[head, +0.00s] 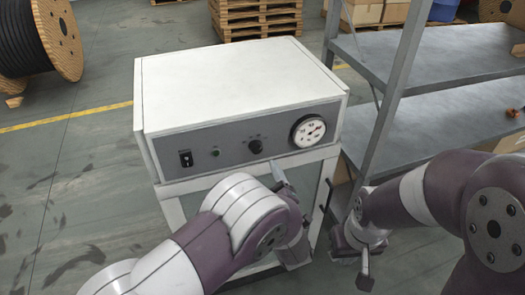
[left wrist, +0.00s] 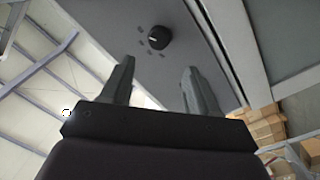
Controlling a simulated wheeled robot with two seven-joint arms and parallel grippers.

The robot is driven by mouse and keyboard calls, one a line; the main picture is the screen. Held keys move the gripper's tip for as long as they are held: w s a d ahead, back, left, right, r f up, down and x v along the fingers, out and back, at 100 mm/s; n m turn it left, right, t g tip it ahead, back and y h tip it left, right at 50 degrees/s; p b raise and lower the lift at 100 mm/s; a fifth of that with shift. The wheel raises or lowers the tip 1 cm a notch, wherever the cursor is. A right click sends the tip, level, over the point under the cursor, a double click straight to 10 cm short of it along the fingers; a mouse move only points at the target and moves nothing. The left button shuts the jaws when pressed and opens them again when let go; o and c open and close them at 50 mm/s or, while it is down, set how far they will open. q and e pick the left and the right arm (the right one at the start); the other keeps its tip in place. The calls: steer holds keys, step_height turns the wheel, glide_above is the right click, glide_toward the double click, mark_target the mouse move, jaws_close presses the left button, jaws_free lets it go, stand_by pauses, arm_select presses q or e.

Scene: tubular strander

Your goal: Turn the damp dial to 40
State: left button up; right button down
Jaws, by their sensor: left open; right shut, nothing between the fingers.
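The damp dial is most likely the small black knob (head: 255,146) on the grey front panel (head: 228,150) of a white cabinet. Its scale is too small to read. In the left wrist view the knob (left wrist: 159,38) shows a pale mark, above and between the fingertips, touching neither. My left gripper (head: 301,183) is open and empty, in front of the cabinet, below and right of the knob. It also shows in the left wrist view (left wrist: 158,72). My right gripper (head: 363,272) is shut and empty, low at the cabinet's right.
The panel also carries a black switch (head: 185,159), a green button (head: 215,152) and a round white gauge (head: 308,131). A grey metal shelf (head: 430,110) stands close on the right. A cable drum (head: 60,35) and pallets (head: 255,18) are behind. Floor at left is clear.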

mark_target(258, 151)
arm_select(q)
steer(key=p+x, duration=0.1)
steer(key=x, duration=0.7)
steer(key=shift+w, duration=0.3)
steer(key=shift+w+d+f, duration=0.1)
steer(key=shift+w+d, duration=0.15)
steer(key=c, duration=1)
